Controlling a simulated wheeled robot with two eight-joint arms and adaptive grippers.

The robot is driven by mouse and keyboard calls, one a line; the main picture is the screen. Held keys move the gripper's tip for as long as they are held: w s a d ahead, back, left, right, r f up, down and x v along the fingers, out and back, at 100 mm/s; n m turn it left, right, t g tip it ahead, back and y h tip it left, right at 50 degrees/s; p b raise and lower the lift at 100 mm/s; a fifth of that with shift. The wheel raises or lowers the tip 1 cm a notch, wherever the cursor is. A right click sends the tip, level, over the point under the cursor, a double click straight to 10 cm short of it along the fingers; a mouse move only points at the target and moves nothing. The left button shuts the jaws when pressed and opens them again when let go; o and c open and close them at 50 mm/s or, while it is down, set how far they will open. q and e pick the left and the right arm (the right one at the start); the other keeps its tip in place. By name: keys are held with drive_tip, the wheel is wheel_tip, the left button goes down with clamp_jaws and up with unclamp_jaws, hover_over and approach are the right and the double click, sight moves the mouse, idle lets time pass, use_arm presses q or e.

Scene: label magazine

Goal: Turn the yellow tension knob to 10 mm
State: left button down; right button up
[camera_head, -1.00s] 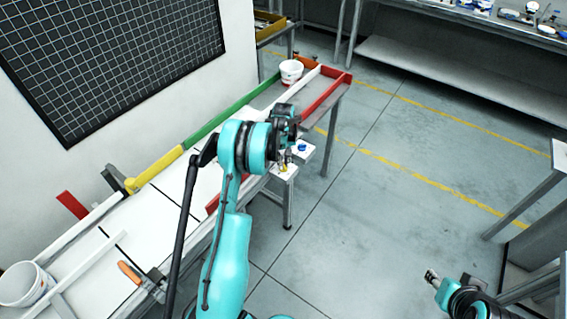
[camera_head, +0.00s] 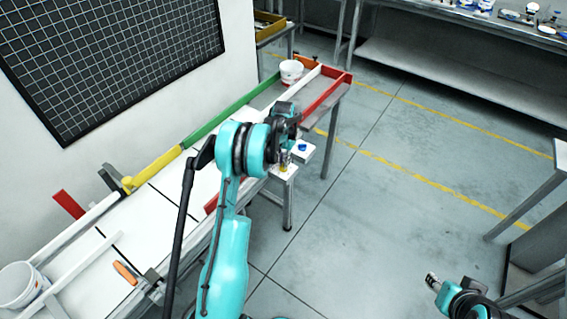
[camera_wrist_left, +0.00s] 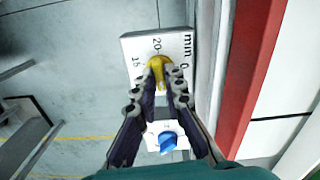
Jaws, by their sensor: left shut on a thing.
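The yellow tension knob (camera_wrist_left: 158,66) sits on a white dial plate (camera_wrist_left: 133,50) in the left wrist view. The plate carries "mm" and numbers including 20 and 15; other marks are hidden behind the fingers. My left gripper (camera_wrist_left: 161,76) is shut on the yellow knob, one finger on each side. I cannot tell which mark the knob points to. In the head view the left gripper (camera_head: 285,157) is at the small plates beside the bench, and the knob (camera_head: 284,168) shows only as a bit of yellow. My right gripper (camera_head: 432,279) hangs at lower right, away from the bench, its opening unclear.
A blue knob (camera_wrist_left: 167,141) on its own white plate is close to the yellow one, just below my left fingers in the wrist view. A red rail (camera_wrist_left: 252,80) runs along the right. A white bucket (camera_head: 291,70) stands farther along the bench.

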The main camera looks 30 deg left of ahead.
sight(283, 164)
use_arm(q)
drive_tip(key=m, duration=0.4)
drive_tip(key=shift+m, duration=0.3)
drive_tip(key=m, duration=0.4)
drive_tip(key=shift+m+b, duration=0.4)
drive_tip(key=c, duration=1.6)
unclamp_jaws()
wheel_tip(283, 164, up, 12)
